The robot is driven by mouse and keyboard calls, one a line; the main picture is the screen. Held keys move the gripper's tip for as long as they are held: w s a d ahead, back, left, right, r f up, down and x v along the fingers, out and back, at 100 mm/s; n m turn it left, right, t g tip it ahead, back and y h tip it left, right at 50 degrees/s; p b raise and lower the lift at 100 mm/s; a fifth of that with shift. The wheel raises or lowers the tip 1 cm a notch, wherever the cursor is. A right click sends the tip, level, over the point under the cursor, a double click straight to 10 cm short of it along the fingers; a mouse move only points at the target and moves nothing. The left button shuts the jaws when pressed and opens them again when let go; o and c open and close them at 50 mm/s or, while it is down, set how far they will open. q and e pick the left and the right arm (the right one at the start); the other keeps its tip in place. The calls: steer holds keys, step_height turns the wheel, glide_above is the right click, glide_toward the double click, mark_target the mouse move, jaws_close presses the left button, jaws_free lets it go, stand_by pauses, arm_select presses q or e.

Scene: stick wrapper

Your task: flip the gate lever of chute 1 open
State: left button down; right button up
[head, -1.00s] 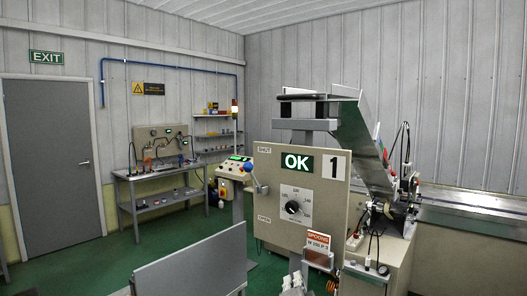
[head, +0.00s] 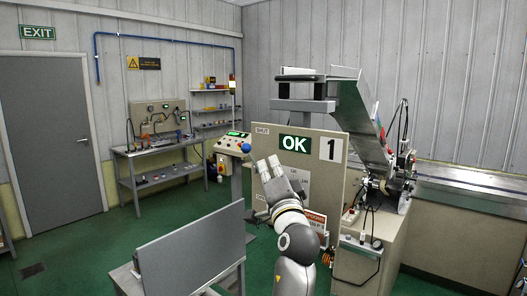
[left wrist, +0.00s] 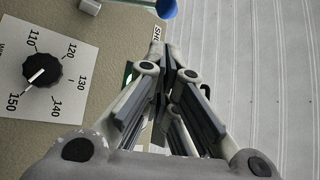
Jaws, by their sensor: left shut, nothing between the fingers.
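The gate lever with its blue ball knob (head: 247,147) is at the left edge of the beige chute 1 panel (head: 328,185), with the knob up near the SHUT label (head: 262,131). The knob (left wrist: 168,9) and part of its rod also show at the top of the left wrist view. My left gripper (head: 266,165) is shut and empty in front of the panel, just right of and below the knob in the head view. Its fingers (left wrist: 167,75) are together in the left wrist view, apart from the knob. My right gripper is out of view.
The dial (left wrist: 42,71) is beside the gripper on the panel. A grey sheet-metal guard (head: 190,250) stands at the front left. A metal chute (head: 365,120) rises behind the panel. A workbench (head: 160,160) stands at the back left, with open green floor before it.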

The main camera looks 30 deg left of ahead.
mark_target(261, 145)
arm_select(q)
steer(key=p+x, duration=0.4)
steer(key=x, duration=0.5)
steer(key=shift+w+a+r+p, duration=0.15)
steer(key=shift+w+a+p, duration=0.1)
steer(key=shift+p, duration=0.15)
